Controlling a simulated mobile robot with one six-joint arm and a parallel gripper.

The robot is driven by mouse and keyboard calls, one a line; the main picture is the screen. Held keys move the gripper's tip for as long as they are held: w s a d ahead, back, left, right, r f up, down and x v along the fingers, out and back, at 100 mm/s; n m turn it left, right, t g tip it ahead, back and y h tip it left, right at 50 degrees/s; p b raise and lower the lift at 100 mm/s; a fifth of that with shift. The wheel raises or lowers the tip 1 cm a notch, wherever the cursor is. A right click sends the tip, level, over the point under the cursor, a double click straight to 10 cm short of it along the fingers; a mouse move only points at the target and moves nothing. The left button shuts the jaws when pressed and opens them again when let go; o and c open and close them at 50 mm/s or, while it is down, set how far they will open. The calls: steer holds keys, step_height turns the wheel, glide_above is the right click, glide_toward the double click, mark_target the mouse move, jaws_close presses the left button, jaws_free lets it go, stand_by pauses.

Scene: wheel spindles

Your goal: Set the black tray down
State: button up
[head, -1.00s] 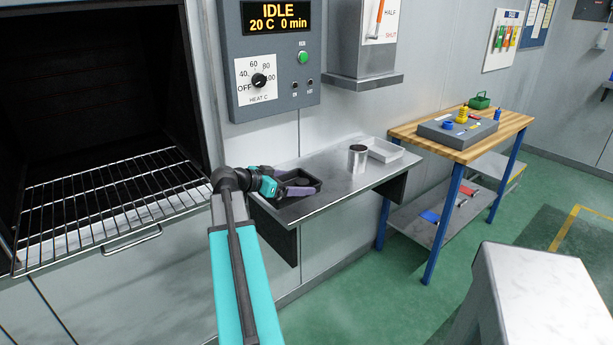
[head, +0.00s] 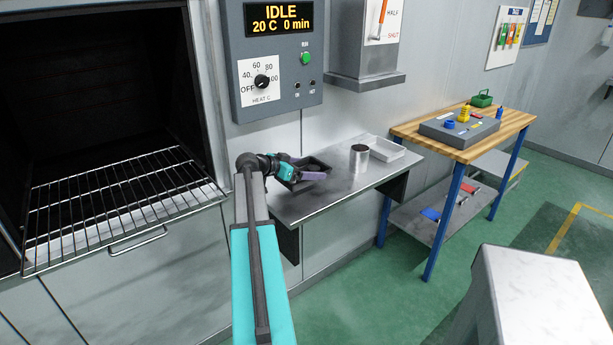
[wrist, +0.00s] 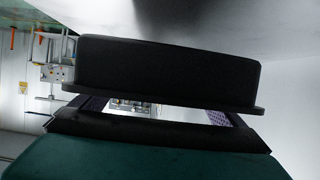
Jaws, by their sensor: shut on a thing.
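The black tray (head: 311,160) is at the left end of the steel shelf (head: 335,190), with something dark and round inside it. My gripper (head: 313,176), teal with purple fingers, is shut on the tray's near side. In the wrist view the tray (wrist: 165,70) fills the middle, with its rim toward the fingers and the picture upside down. The purple fingers show on both sides below the rim. I cannot tell whether the tray's underside touches the shelf.
A metal cup (head: 359,158) and a pale shallow tray (head: 384,150) stand further right on the shelf. An open oven with a wire rack (head: 120,205) is at the left. A wooden-topped bench (head: 420,135) stands at the right. Bare shelf lies in front of the cup.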

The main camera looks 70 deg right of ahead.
steer(key=shift+d+f, duration=0.15)
stand_by(0.3)
steer(key=shift+f+p, duration=0.6)
steer(key=shift+f, duration=1)
steer(key=shift+f, duration=0.1)
steer(key=o, duration=0.8)
steer(key=shift+c, duration=0.2)
steer(key=b+v, duration=0.3)
steer(key=v, duration=0.9)
steer(key=shift+s, duration=0.15)
